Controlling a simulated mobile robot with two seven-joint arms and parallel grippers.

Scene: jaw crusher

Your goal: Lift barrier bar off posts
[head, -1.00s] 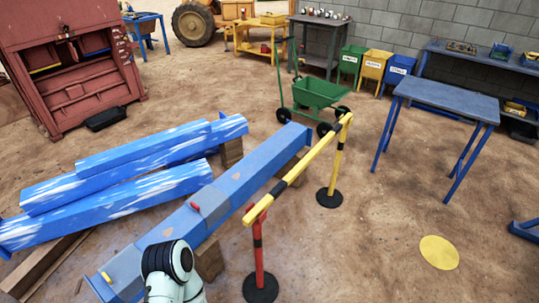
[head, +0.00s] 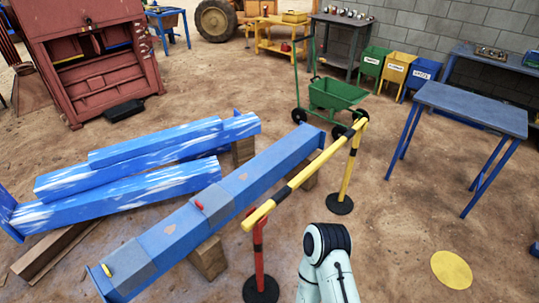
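The yellow and black barrier bar (head: 308,170) runs slantwise from near the red post up to the yellow post. Its far end meets the top of the yellow post (head: 348,180), which stands upright on a round black base. Its near end is at the top of the red post (head: 260,262), also on a black base. I cannot tell whether the bar sits in the post tops or just above them. A white arm link of mine with a dark joint shows at the bottom, right of the red post. Neither gripper is in view.
A long blue beam (head: 240,185) on wooden blocks lies left of the bar, with more blue beams (head: 130,185) beyond. A green cart (head: 335,95) stands behind the yellow post. A blue table (head: 470,105) is at right. Open ground holds a yellow disc (head: 451,269).

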